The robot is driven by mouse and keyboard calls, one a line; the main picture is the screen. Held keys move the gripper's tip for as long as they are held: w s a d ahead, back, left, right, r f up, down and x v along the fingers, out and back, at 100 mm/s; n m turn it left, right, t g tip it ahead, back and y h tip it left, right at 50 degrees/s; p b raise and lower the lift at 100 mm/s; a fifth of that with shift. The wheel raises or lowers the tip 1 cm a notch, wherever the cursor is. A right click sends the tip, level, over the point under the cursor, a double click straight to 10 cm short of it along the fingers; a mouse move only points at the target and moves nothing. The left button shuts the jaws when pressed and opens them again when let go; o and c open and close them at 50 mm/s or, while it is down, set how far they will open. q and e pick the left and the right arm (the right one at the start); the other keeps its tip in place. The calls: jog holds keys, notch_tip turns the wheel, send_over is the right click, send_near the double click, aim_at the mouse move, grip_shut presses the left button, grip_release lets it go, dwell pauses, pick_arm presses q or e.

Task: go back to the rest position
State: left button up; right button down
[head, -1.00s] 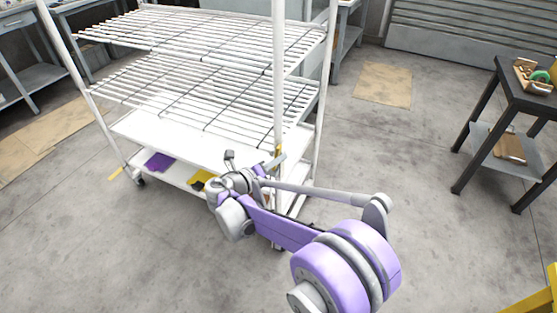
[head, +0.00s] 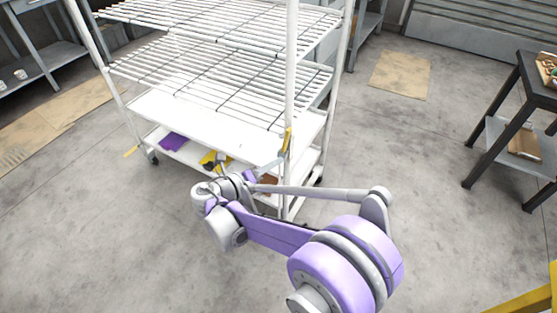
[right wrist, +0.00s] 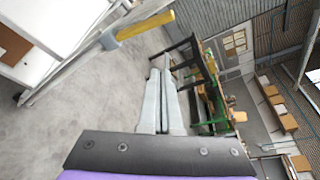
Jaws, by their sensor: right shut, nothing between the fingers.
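My right gripper shows in the right wrist view (right wrist: 161,75). Its two pale grey fingers lie close together, shut, with nothing between them. In the head view my right arm, purple and grey, reaches from the lower right toward the white wire-shelf cart (head: 190,109). Its wrist is folded low in front of the cart's lower shelves, and the fingers are hard to make out there. My left gripper is not in view.
A yellow-ended lever (head: 287,140) sticks out near the cart's front post; it also shows in the wrist view (right wrist: 146,26). A purple item (head: 173,142) lies on the cart's bottom shelf. A dark table (head: 541,82) stands at right. Open concrete floor lies between.

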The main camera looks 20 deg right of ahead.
dwell(0.4)
jog(key=s+d+f+m+g+y, duration=0.1)
jog(key=s+d+f+m+y, duration=0.15)
jog(key=s+m, duration=0.45)
jog(key=s+d+f+m+g+y, duration=0.1)
jog(key=s+d+m+g+y, duration=0.2)
jog(key=s+m, duration=0.4)
jog(key=s+a+f+m+t+y, duration=0.1)
jog(key=s+a+m+y, duration=0.15)
jog(key=s+m, duration=0.3)
jog(key=s+a+f+m+y, duration=0.2)
jog(key=s+m+y, duration=0.1)
jog(key=s+m, duration=0.3)
jog(key=s+a+f+m+t+y, duration=0.1)
jog(key=s+a+m+y, duration=0.2)
jog(key=m, duration=0.5)
pick_arm(q)
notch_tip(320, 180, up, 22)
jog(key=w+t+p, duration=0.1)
jog(key=p, duration=1.8)
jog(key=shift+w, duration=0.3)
pick_arm(e)
notch_tip(320, 180, up, 21)
jog(key=d, duration=0.1)
jog(key=shift+r+t, duration=0.2)
jog(key=shift+t, duration=0.2)
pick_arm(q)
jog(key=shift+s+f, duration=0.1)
pick_arm(e)
jog(key=shift+d, duration=0.1)
